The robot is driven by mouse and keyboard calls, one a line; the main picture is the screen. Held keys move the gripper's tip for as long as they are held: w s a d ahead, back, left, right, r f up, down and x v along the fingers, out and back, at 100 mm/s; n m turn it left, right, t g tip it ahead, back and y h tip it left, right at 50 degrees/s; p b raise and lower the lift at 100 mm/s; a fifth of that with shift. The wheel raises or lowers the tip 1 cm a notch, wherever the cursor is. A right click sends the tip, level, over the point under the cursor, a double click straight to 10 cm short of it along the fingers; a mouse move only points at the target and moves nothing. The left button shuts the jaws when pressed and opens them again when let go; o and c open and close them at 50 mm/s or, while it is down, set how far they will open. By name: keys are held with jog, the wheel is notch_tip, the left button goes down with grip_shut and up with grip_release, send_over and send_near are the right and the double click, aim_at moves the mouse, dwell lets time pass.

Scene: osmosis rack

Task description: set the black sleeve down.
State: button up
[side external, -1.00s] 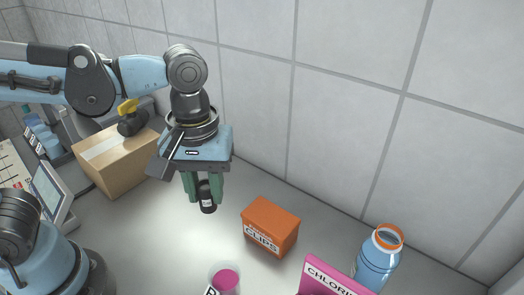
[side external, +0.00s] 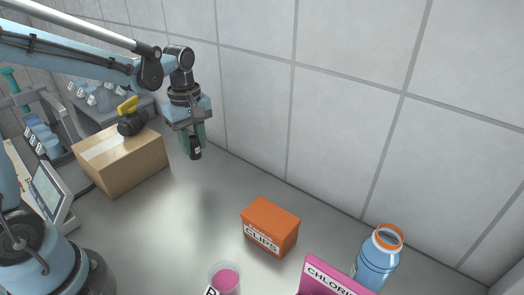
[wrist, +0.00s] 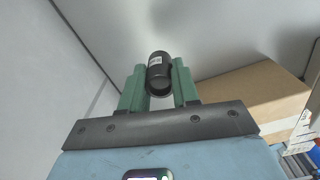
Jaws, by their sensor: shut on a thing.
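The black sleeve (side external: 195,153) is a small dark cylinder with a white label. It also shows in the wrist view (wrist: 158,75), between the two green fingers. My gripper (side external: 193,145) is shut on the sleeve and holds it above the grey bench, near the wall and to the right of the cardboard box. The sleeve hangs roughly upright in the side view, clear of the bench top.
The cardboard box (side external: 128,166) carries a dark object with a yellow top (side external: 130,118). An orange clips box (side external: 270,227), a cup of pink liquid (side external: 225,280), a magenta chlorine box (side external: 328,280) and a blue bottle (side external: 377,260) stand toward the front right. The bench middle is clear.

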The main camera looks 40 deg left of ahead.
jog(key=a+f, duration=0.1)
jog(key=w+a+f, duration=0.1)
jog(key=a, duration=0.1)
jog(key=a+f, duration=0.1)
jog(key=a, duration=0.1)
jog(key=shift+w+f, duration=0.15)
jog(key=shift+f, duration=1.9)
jog(key=shift+f, duration=0.15)
jog(key=o, duration=1)
